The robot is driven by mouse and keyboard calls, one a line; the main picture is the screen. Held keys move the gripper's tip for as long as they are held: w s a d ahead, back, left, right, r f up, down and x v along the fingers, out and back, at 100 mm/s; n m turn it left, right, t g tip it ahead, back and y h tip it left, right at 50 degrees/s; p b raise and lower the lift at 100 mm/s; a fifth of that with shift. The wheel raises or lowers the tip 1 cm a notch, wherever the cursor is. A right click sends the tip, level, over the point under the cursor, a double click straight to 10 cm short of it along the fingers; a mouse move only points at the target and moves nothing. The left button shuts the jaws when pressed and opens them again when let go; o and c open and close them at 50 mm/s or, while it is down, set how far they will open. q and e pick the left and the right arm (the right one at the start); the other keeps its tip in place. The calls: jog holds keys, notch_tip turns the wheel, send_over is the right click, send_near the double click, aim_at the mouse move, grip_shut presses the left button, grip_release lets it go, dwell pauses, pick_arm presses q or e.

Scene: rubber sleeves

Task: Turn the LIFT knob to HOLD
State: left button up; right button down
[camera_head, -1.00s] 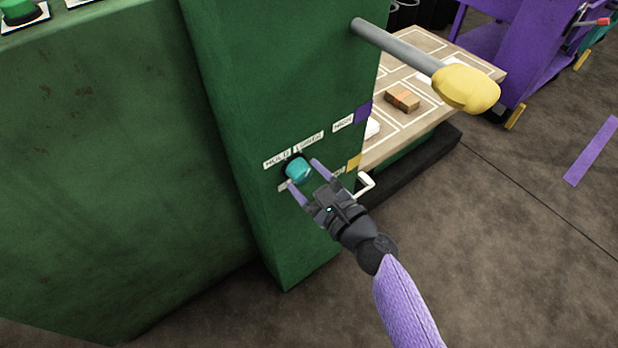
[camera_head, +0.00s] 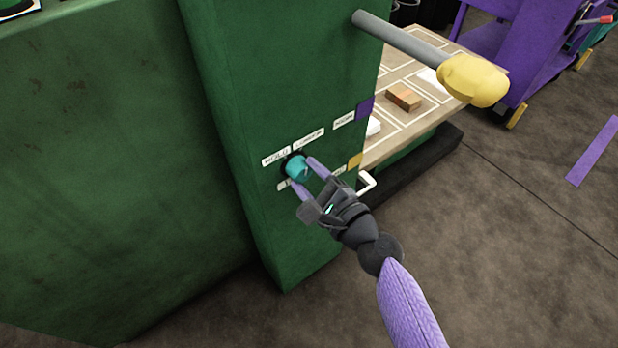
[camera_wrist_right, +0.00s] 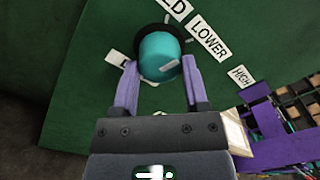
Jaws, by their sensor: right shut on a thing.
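The teal LIFT knob (camera_head: 297,167) sits in a black ring on the green column; it also shows in the wrist view (camera_wrist_right: 158,52). A short white mark is on its face, towards the lower right in the wrist view. My right gripper (camera_head: 301,174) is shut on the knob, one purple finger on each side. The HOLD label (camera_head: 276,156) is at the knob's upper left in the head view and the LOWER label (camera_head: 309,140) above it. Another label under the knob is partly hidden by the fingers. My left gripper is out of view.
A HIGH label (camera_head: 344,121) is farther right on the column (camera_head: 250,80). A grey bar with a yellow grip (camera_head: 474,80) sticks out above. A white hook handle (camera_head: 367,184) is right of the gripper.

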jog(key=n+b, duration=0.1)
jog(key=n, duration=0.3)
jog(key=shift+f, duration=0.1)
jog(key=n, duration=0.2)
jog(key=shift+n+b, duration=0.3)
jog(key=shift+b, duration=0.1)
jog(key=shift+n, duration=0.7)
jog(key=shift+c, duration=0.5)
grip_release()
